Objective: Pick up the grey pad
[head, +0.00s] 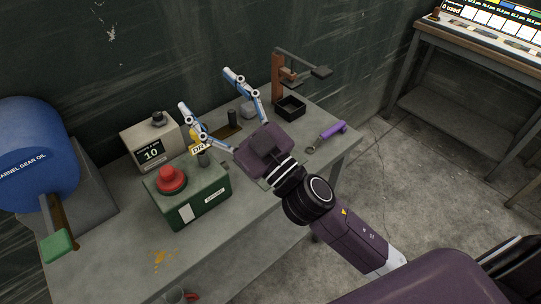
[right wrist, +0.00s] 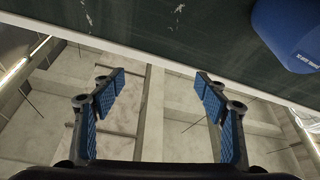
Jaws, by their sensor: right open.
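A small pale grey block (head: 247,108), which may be the grey pad, sits on the workbench (head: 248,210) near the wall. It is partly hidden by a finger of my right gripper. I cannot tell for sure that it is the pad. My right gripper (head: 205,90) is open above the bench, its two blue-and-white fingers spread and pointing towards the wall. In the right wrist view, the right gripper (right wrist: 160,90) has nothing between its blue-padded fingers, and no grey pad can be made out. My left gripper is not in view.
A green box with a red button (head: 171,180), a beige box reading 10 (head: 150,147), a black tray (head: 291,107), a brown stand (head: 278,78) and a purple-handled tool (head: 332,130) crowd the bench. A blue drum (head: 36,150) stands left. The front of the bench is mostly clear.

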